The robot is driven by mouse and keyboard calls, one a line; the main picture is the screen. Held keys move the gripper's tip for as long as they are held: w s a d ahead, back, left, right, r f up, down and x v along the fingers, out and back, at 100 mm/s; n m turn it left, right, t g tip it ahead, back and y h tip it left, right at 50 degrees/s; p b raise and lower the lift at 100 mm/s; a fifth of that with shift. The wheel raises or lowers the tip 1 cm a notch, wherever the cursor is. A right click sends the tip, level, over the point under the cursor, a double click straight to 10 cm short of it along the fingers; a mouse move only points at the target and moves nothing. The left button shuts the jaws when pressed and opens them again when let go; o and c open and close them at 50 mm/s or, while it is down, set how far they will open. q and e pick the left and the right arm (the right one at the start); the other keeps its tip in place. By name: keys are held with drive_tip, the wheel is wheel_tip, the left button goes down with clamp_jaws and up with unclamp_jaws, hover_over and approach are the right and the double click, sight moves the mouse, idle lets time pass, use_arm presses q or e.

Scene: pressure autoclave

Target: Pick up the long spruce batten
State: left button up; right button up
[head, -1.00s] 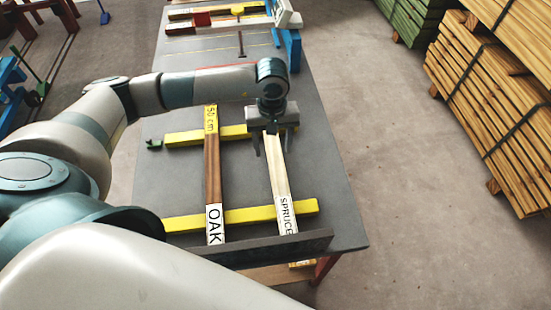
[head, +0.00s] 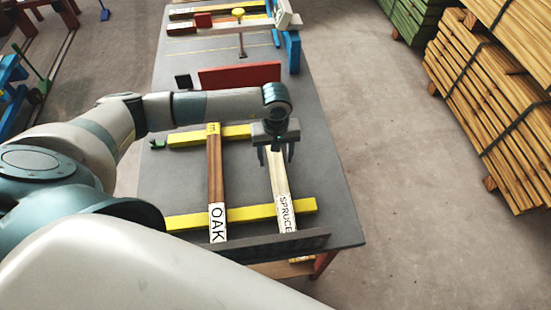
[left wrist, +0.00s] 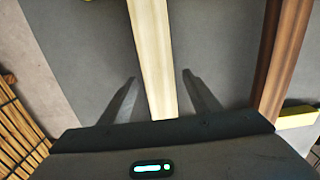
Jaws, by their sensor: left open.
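The pale spruce batten (head: 280,185) lies lengthwise on two yellow bars, with a white SPRUCE label near its near end. I cannot tell how far down the fingers reach. The darker oak batten (head: 216,180) lies to the left, labelled OAK. My right gripper is not in view.
The yellow bars (head: 190,140) (head: 245,214) cross the grey table (head: 325,205). A dark ledge (head: 262,245) stands along its near edge. A red block (head: 240,76) stands beyond my arm. Timber stacks (head: 485,115) stand at right across open floor.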

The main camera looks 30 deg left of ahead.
sight(276, 158)
use_arm(q)
drive_tip(key=shift+c, duration=0.3)
drive_tip(key=c, duration=1.3)
drive_tip(key=shift+w+r, duration=0.1)
drive_tip(key=shift+r, duration=0.1)
drive_tip(key=shift+r, duration=0.2)
wheel_tip(276, 158, up, 17)
drive_tip(key=b, duration=0.7)
drive_tip(key=shift+r, duration=0.2)
